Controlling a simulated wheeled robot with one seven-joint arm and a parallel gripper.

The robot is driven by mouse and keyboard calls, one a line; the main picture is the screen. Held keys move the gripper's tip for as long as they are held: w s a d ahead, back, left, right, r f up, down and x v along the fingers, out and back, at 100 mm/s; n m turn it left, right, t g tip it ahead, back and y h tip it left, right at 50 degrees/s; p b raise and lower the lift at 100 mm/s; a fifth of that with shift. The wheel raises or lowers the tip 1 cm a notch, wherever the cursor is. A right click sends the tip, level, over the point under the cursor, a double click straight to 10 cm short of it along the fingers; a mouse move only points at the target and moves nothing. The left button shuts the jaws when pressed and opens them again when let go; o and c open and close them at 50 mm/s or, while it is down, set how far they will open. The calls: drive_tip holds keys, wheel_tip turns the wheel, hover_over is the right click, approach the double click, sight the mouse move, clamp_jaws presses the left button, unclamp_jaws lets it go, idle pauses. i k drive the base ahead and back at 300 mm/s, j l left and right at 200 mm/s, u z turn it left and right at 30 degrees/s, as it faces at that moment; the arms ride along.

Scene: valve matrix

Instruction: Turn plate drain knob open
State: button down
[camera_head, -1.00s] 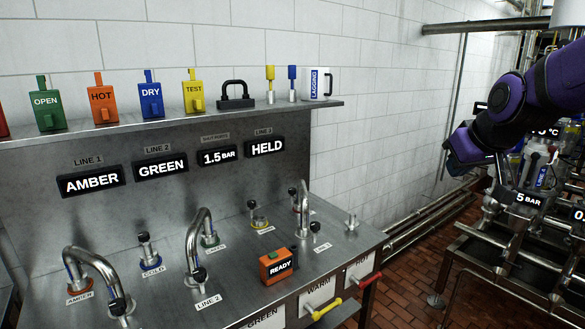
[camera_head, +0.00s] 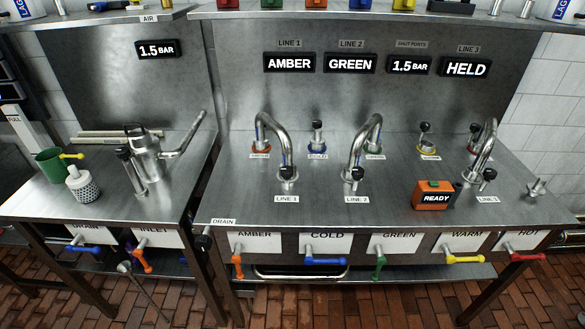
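A black round knob (camera_head: 204,242) sits at the front left corner of the steel counter, just below a small plate reading DRAIN (camera_head: 223,221). Which way it is set cannot be told at this size. A second label, partly shadowed and apparently also reading DRAIN (camera_head: 85,239), is on the left bench's front above a blue lever handle (camera_head: 82,248). My gripper and arm are not in view now.
Below the steel counter (camera_head: 320,213), colored levers stick out, including orange (camera_head: 237,264), blue (camera_head: 325,261) and green (camera_head: 380,266). The left bench (camera_head: 40,207) holds a green mug (camera_head: 52,164) and a metal pump-like fitting (camera_head: 145,160). Brick floor (camera_head: 350,302) lies in front.

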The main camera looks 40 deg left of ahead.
sight(203, 243)
drive_tip(key=u, duration=2.1)
